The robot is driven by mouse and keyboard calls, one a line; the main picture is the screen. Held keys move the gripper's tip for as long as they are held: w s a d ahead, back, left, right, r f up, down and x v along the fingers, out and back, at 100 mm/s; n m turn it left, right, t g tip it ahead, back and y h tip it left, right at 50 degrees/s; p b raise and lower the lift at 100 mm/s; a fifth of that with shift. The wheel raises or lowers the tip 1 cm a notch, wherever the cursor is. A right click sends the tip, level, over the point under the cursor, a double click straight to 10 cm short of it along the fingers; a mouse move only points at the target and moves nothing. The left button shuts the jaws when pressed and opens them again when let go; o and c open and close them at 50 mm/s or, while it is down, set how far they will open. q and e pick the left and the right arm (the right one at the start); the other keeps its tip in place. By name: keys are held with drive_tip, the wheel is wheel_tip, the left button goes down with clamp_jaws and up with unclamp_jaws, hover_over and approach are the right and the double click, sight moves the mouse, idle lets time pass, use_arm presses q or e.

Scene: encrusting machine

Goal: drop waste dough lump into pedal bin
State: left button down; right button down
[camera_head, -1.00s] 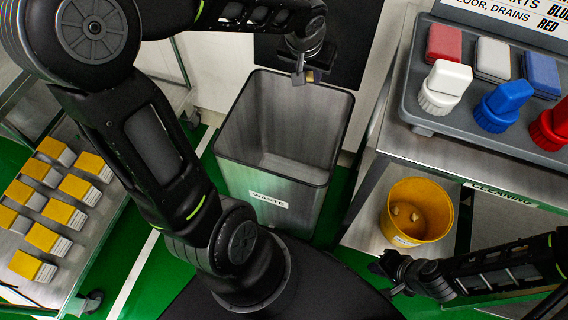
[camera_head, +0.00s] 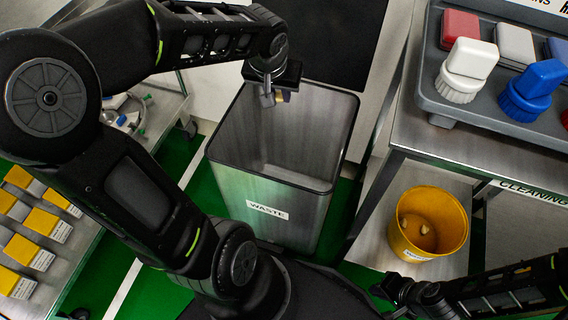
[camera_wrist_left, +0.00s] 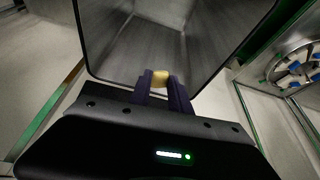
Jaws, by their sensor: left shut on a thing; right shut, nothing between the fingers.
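The waste bin (camera_head: 268,208) is a tall grey metal box with a WASTE label and an open top. My left gripper (camera_head: 273,97) is over the bin's opening near its far rim, fingers pointing down. In the left wrist view it (camera_wrist_left: 163,88) is shut on a small pale yellow dough lump (camera_wrist_left: 161,77), with the bin's inside (camera_wrist_left: 165,40) beyond it. In the head view the lump is mostly hidden by the fingers. My right gripper (camera_head: 388,290) is shut and empty at the lower right, below the yellow bucket.
A yellow bucket (camera_head: 428,222) with small pale lumps inside stands on the lower shelf of the cleaning trolley (camera_head: 480,165). White and blue brushes stand on its upper tray (camera_head: 430,90). Yellow-topped boxes (camera_head: 28,247) sit on the left cart. Green floor shows around the bin.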

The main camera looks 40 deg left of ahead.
sight(279, 103)
use_arm(q)
wheel_tip(279, 103, down, 5)
drive_tip(key=b, duration=0.2)
drive_tip(key=shift+r+b, duration=0.15)
drive_tip(key=shift+b, duration=0.25)
drive_tip(key=c, duration=1.1)
unclamp_jaws()
drive_tip(key=shift+r, duration=0.1)
drive_tip(key=p+v, duration=0.2)
drive_tip(key=v, duration=0.5)
drive_tip(key=shift+s+r+p, duration=0.15)
drive_tip(key=shift+r+p, duration=0.15)
